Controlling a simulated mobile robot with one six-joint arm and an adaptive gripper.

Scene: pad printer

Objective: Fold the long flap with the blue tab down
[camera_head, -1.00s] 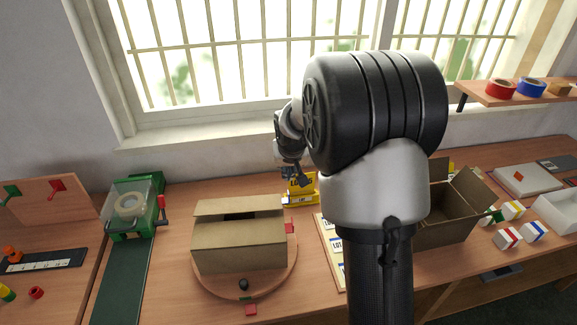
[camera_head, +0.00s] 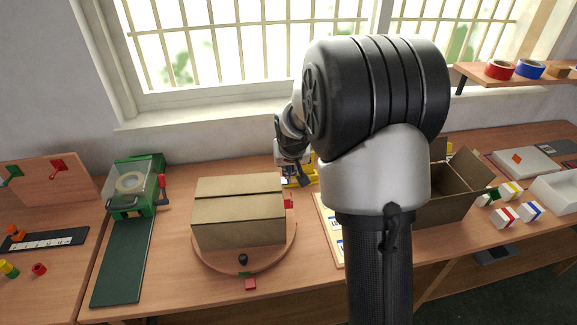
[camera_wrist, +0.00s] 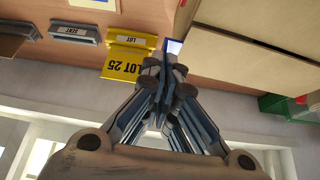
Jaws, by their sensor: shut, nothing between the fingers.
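The brown carton (camera_head: 238,222) sits on the round wooden turntable (camera_head: 215,262). Its top shows two long panels lying about flat, a far one (camera_head: 238,185) and a near one, meeting at a dark narrow seam. My gripper (camera_head: 287,178) is behind and right of the carton, apart from it, by the yellow holder. In the wrist view the gripper (camera_wrist: 164,65) is shut and empty, with the carton (camera_wrist: 255,55) to its right. A small white and blue patch (camera_wrist: 173,46) shows just past the fingertips; I cannot tell whether it is the flap's tab.
The yellow LOT 25 holder (camera_wrist: 126,63) stands close to the gripper. An open carton (camera_head: 442,190) and several small boxes stand right of my arm. The wall and window are behind.

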